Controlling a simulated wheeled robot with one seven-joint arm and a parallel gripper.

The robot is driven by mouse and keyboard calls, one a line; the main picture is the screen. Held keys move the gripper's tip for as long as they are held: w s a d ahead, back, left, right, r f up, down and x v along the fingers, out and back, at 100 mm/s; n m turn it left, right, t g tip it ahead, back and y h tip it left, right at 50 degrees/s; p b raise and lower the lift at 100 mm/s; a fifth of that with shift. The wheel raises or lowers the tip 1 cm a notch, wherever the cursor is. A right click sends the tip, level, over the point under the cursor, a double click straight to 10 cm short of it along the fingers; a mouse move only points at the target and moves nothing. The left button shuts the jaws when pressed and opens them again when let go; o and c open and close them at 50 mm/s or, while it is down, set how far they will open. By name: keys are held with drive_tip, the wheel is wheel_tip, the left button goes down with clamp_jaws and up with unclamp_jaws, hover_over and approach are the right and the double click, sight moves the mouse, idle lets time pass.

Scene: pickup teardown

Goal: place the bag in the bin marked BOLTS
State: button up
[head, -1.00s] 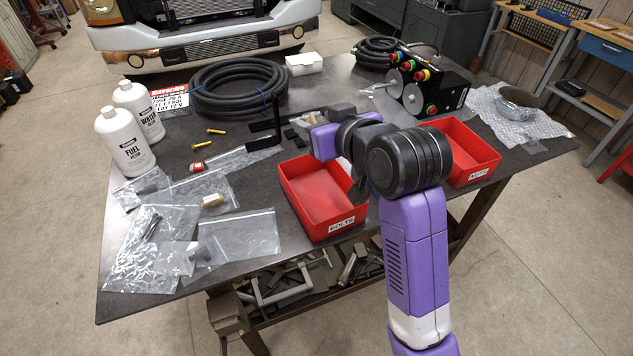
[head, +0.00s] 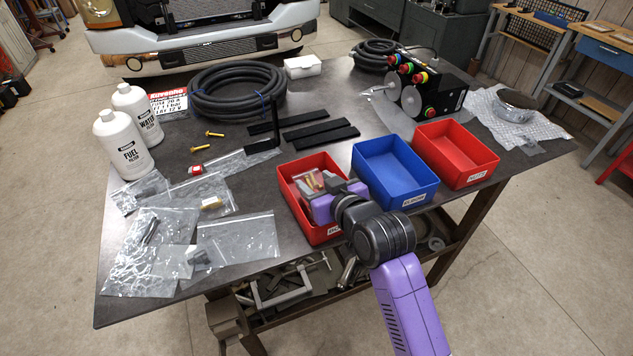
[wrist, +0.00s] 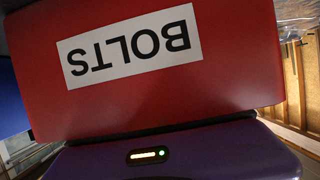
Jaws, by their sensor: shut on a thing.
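The red bin marked BOLTS (head: 283,180) stands at the front edge of the table, left of a blue bin. My gripper (head: 318,184) is at this bin, with its body over the front right part. It is shut on a small clear bag (head: 312,179) with reddish and yellowish contents. The bag is at the bin's opening; I cannot tell whether it touches the floor. My fingertips are mostly hidden. In the wrist view the BOLTS label (wrist: 130,46) is upside down on the bin's red wall (wrist: 235,60), close above my purple gripper housing.
The blue bin (head: 400,200) stands just right of my gripper, and a red bin marked NUTS (head: 470,179) is beyond it. Clear bags (head: 240,237) lie at the left front. Two white bottles (head: 122,150) and a coiled black hose (head: 238,98) stand farther back.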

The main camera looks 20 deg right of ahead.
drive_tip(key=shift+f, duration=0.4)
drive_tip(key=shift+f+b, duration=0.2)
drive_tip(key=shift+b, duration=0.1)
drive_tip(key=o, duration=1.4)
drive_tip(key=shift+f, duration=0.15)
